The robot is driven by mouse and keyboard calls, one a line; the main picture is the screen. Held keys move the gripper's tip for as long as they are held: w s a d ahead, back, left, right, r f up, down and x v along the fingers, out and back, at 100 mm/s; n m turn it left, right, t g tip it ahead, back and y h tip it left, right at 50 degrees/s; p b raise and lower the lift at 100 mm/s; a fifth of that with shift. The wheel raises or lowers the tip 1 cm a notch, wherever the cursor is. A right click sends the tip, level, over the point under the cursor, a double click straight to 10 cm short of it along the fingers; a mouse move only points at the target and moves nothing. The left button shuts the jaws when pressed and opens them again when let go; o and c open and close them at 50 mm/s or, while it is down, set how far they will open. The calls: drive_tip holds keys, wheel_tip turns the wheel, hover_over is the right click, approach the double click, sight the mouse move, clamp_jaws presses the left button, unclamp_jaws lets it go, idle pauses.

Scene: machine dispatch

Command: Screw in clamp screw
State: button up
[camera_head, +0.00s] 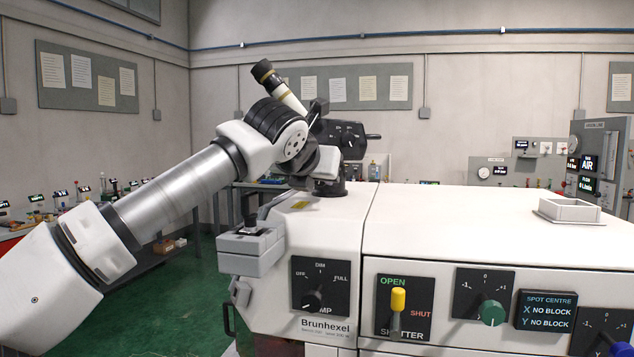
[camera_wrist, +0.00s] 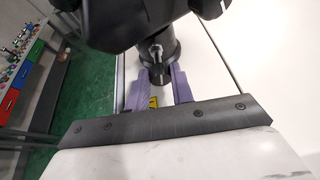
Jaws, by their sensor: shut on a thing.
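In the wrist view, my gripper (camera_wrist: 158,82) has its two purple fingers on either side of a dark, round piece, which looks like the clamp screw (camera_wrist: 159,74). The jaws are shut on it, at the foot of a black upright column. The screw's thread and how deep it sits are hidden. In the head view my gripper (camera_head: 305,184) is small and partly hidden by my wrist, just left of the black stand (camera_head: 330,188) on top of the white machine (camera_head: 410,205).
A black dial unit (camera_head: 346,138) and an eyepiece tube (camera_head: 280,86) rise close behind my wrist. A white square frame (camera_head: 569,210) sits on the machine's right. The top between is clear. Knobs and a yellow shutter lever (camera_head: 397,302) stick out of the front.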

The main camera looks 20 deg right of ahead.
drive_tip(key=m+y, duration=0.1)
drive_tip(key=m+t+b, duration=0.1)
drive_tip(key=m, duration=0.1)
drive_tip(key=shift+s+d+f+y, duration=0.15)
drive_tip(key=shift+d+y, duration=0.1)
drive_tip(key=shift+y, duration=0.15)
drive_tip(key=m+t+y, duration=0.1)
drive_tip(key=m+t+b, duration=0.1)
drive_tip(key=m, duration=0.1)
drive_tip(key=shift+s+d+f+m+y+b, duration=0.1)
drive_tip(key=shift+m+y+b, duration=0.2)
drive_tip(key=shift+y, duration=0.1)
drive_tip(key=o, duration=1)
drive_tip(key=b+v, duration=0.2)
drive_tip(key=v, duration=1.2)
drive_tip(key=shift+b, duration=0.4)
drive_tip(key=shift+f, duration=0.15)
